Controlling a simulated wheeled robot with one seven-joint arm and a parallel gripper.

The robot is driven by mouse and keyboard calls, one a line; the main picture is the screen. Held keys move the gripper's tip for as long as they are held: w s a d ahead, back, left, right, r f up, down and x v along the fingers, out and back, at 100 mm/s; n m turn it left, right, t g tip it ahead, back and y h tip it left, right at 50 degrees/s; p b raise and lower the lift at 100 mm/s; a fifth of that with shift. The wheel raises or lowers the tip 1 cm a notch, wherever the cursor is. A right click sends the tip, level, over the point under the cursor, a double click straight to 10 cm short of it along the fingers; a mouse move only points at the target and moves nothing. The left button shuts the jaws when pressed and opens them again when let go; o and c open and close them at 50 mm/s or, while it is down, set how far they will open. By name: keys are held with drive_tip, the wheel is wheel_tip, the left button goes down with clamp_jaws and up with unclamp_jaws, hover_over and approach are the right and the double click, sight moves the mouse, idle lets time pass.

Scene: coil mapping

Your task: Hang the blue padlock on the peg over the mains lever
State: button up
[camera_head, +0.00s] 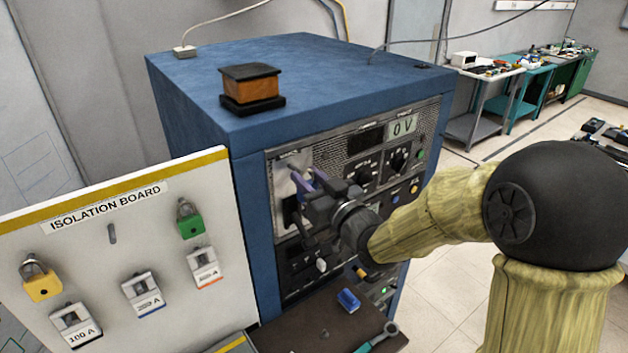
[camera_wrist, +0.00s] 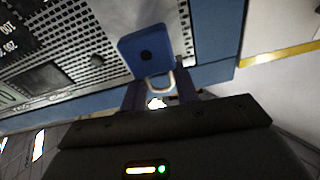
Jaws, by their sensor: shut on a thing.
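The blue padlock (camera_wrist: 145,52) shows in the wrist view just beyond my fingers, in front of a pale plate. Its metal shackle (camera_wrist: 163,80) lies between the fingertips. My gripper (camera_head: 303,190) is shut on this padlock and reaches to the upper left of the blue cabinet's front panel. In the head view the gripper hides most of the padlock there. The pale plate (camera_head: 286,182) behind it is partly covered.
The isolation board (camera_head: 80,255) stands at left with a yellow padlock (camera_head: 42,287), a green padlock (camera_head: 190,226) and a bare peg (camera_head: 112,233). A dark shelf (camera_head: 290,335) below my arm holds a small blue block (camera_head: 348,300) and a teal-handled tool (camera_head: 378,338). Knobs (camera_head: 365,173) lie right of my gripper.

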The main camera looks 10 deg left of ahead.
drive_tip(key=shift+f+p+x, duration=0.2)
drive_tip(key=shift+p+x, duration=0.1)
drive_tip(key=shift+x, duration=0.75)
drive_tip(key=shift+f+p+x, duration=0.2)
drive_tip(key=shift+p+x, duration=0.1)
drive_tip(key=shift+x, duration=0.8)
drive_tip(key=shift+f+b, duration=0.3)
drive_tip(key=shift+b, duration=0.3)
drive_tip(key=o, duration=1.1)
drive_tip(key=shift+s+d+f+b, duration=0.15)
drive_tip(key=shift+s+d+b, duration=0.25)
drive_tip(key=shift+d, duration=0.1)
drive_tip(key=b+v, duration=0.5)
drive_tip(key=v, duration=1.1)
